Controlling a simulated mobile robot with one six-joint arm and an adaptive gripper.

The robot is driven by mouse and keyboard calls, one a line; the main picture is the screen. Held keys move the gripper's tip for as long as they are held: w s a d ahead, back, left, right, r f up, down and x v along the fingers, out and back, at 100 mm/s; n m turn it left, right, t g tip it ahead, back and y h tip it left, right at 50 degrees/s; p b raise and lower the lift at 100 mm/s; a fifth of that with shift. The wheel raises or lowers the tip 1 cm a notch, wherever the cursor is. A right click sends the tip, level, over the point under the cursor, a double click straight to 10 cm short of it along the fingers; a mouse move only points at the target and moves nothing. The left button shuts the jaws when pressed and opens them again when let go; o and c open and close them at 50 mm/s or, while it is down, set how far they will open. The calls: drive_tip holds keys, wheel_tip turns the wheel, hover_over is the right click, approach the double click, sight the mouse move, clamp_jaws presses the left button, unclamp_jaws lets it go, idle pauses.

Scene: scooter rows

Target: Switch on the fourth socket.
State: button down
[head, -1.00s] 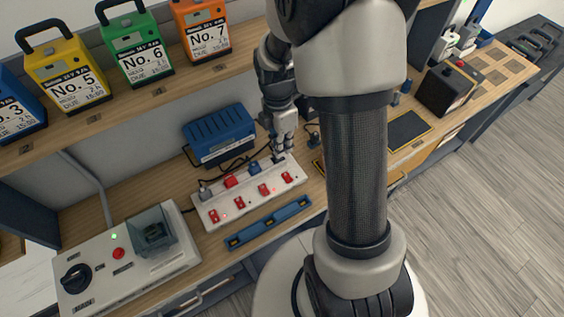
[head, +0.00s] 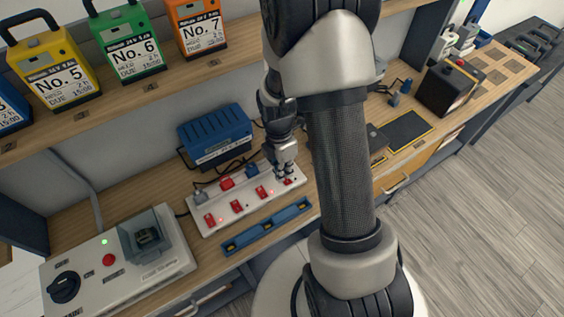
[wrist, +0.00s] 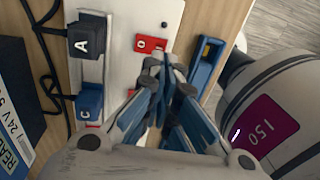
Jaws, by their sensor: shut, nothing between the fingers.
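The white socket strip (head: 212,232) lies on the bench with a row of red rocker switches along its front side. The fourth socket, at its right end, holds a black plug marked A (wrist: 83,40). Its red switch (wrist: 148,42) shows a "0", and the small lamp (wrist: 164,25) beside it looks dark. My gripper (wrist: 166,64) is shut and empty, its fingertips at the near edge of that switch; I cannot tell whether they touch it. In the head view my gripper (head: 286,176) partly hides this end of the strip.
A blue plug marked C (wrist: 89,102) sits in the neighbouring socket. A blue tray (head: 266,227) lies just in front of the strip. A blue ribbed unit (head: 216,136) stands behind, with cables. A grey control box (head: 120,262) stands to the left.

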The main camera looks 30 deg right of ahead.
sight(283, 184)
wheel_tip(283, 184, down, 3)
drive_tip(key=shift+s+f+b, duration=0.15)
drive_tip(key=shift+b, duration=0.35)
drive_tip(key=shift+s+f, duration=0.2)
drive_tip(key=shift+f, duration=0.2)
drive_tip(key=shift+w, duration=0.1)
drive_tip(key=shift+w+r+p, duration=0.25)
drive_tip(key=shift+w+p, duration=0.15)
drive_tip(key=shift+w, duration=0.25)
